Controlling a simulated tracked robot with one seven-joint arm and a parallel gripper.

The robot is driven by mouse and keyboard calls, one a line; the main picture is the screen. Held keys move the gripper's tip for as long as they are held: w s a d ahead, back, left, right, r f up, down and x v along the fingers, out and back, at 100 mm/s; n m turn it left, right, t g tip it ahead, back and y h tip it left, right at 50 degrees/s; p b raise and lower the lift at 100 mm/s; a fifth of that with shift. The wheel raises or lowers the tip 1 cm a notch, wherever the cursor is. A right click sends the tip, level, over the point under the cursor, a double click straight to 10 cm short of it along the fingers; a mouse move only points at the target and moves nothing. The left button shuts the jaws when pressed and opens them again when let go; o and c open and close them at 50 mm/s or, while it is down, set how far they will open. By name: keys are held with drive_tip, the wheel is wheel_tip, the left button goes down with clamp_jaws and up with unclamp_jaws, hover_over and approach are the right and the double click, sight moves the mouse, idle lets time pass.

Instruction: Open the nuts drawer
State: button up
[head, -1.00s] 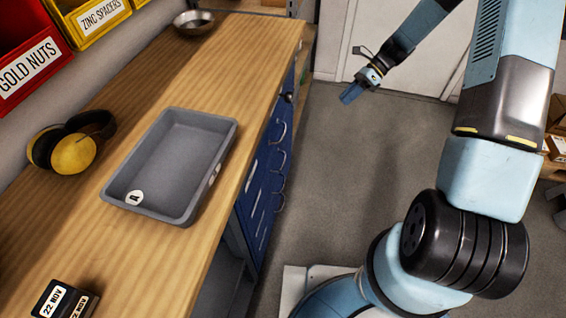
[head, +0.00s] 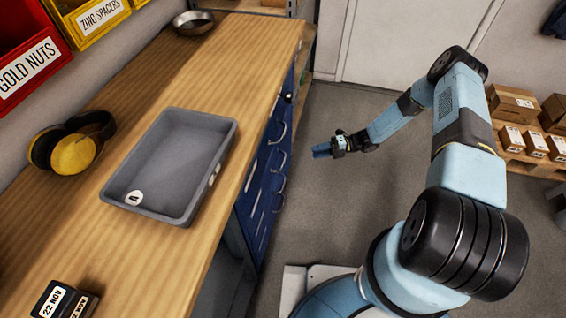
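The blue drawer unit (head: 262,200) is under the wooden workbench, seen at a steep angle in the head view. Several drawers with curved metal handles (head: 281,160) face right, toward the aisle. They look closed, and their labels are too slanted to read, so I cannot tell which is the nuts drawer. My gripper (head: 321,151) is in the aisle to the right of the handles, pointing left toward them, with a gap between. Its blue fingers are small here, and I cannot tell whether they are open or shut.
On the workbench (head: 240,70) are a grey tray (head: 226,150), yellow ear defenders (head: 74,152), a metal bowl (head: 193,24) and a dark date block (head: 62,302). Red and yellow bins hang at upper left. Boxes on a pallet (head: 530,158) stand at right. The aisle floor is clear.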

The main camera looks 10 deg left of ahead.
sight(284, 162)
drive_tip(key=shift+m+y, duration=0.4)
drive_tip(key=shift+m, duration=0.3)
drive_tip(key=x, duration=0.5)
drive_tip(key=f+x, duration=0.1)
drive_tip(key=x, duration=0.4)
drive_tip(key=f+x, duration=0.1)
drive_tip(key=x, duration=0.4)
drive_tip(key=shift+d+f, duration=0.15)
clamp_jaws()
drive_tip(key=shift+s+f, duration=0.1)
drive_tip(key=shift+s, duration=0.05)
